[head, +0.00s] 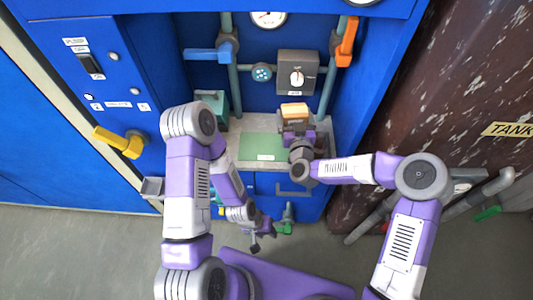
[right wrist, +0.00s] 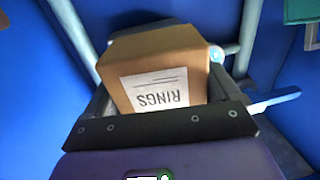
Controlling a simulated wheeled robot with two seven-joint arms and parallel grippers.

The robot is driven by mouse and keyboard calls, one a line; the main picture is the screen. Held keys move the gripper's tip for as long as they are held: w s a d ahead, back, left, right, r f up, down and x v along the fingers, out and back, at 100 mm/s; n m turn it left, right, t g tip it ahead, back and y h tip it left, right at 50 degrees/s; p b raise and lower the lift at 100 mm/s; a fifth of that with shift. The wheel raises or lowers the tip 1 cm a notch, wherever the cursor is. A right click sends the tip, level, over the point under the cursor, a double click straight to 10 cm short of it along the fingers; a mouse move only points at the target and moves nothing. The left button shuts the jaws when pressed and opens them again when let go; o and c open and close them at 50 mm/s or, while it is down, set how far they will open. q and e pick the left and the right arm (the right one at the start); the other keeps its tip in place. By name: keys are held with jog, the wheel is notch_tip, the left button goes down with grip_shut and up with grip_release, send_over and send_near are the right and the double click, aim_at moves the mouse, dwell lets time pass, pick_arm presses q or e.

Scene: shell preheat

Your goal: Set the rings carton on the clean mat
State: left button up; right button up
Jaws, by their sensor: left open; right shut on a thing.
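The rings carton (head: 293,110) is a small brown box at the back right of the grey ledge. In the right wrist view the carton (right wrist: 150,62) fills the space between the fingers, its white RINGS label upside down. My right gripper (head: 296,127) is shut on it. I cannot tell whether its underside touches the ledge. The clean mat (head: 258,148), a green sheet with a white label, lies on the ledge to the left of the carton, and nothing stands on its visible part. My left gripper (head: 262,235) is open and empty, low in front of the cabinet.
The grey ledge (head: 240,124) is set in a blue recess. A teal box (head: 214,103) stands at its left end. Pipes with a blue lever (head: 204,54), an orange lever (head: 347,42) and a grey knob box (head: 297,75) are behind. A yellow handle (head: 122,141) sticks out at left.

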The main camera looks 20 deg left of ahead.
jog(key=a+f+b, duration=0.1)
jog(key=f, duration=0.2)
jog(key=a+f+m+h+b, duration=0.1)
jog(key=a+f, duration=0.1)
jog(key=f, duration=0.1)
jog(key=s+a+f+t+h+b, duration=0.1)
jog(key=f+b, duration=0.1)
jog(key=f, duration=0.1)
jog(key=shift+a+f+m, duration=0.2)
jog(key=shift+a+m, duration=0.1)
jog(key=shift+a, duration=0.05)
pick_arm(q)
notch_tip(320, 180, down, 7)
jog(key=b, duration=0.1)
jog(key=shift+r, duration=0.2)
pick_arm(e)
jog(key=shift+f, duration=2.1)
pick_arm(q)
jog(key=shift+f+b, duration=0.1)
jog(key=shift+b, duration=0.2)
pick_arm(e)
jog(key=shift+f, duration=0.1)
jog(key=o, duration=0.6)
jog(key=shift+f, duration=0.1)
jog(key=shift+o, duration=0.9)
